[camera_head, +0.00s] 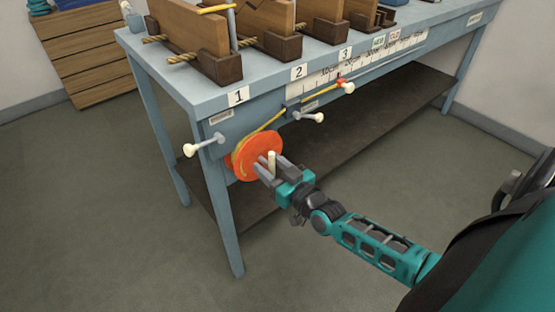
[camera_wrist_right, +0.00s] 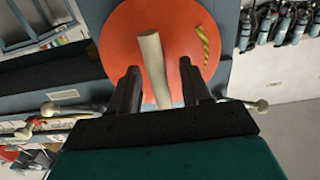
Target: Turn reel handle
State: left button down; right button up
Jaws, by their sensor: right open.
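The orange reel (camera_head: 250,158) is mounted on the front face of the blue-grey bench, near its left end, with a yellow rope running up to the right from it. Its pale handle (camera_head: 272,162) sticks out toward me. My right gripper (camera_head: 268,170) is open at the reel, with the handle between its two fingers. In the right wrist view the cream handle (camera_wrist_right: 153,60) stands between the dark fingertips (camera_wrist_right: 158,88), with gaps on both sides, in front of the orange disc (camera_wrist_right: 120,30). My left gripper is not in view.
White-knobbed levers (camera_head: 205,146) and (camera_head: 310,117) stick out of the bench front on both sides above the reel. Wooden blocks (camera_head: 190,30) stand on the bench top (camera_head: 200,95). A dark lower shelf (camera_head: 350,125) lies below. The floor in front is clear.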

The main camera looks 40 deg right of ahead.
jog(key=s+d+p, duration=0.1)
jog(key=s+p, duration=0.1)
jog(key=s, duration=1)
jog(key=shift+s, duration=0.4)
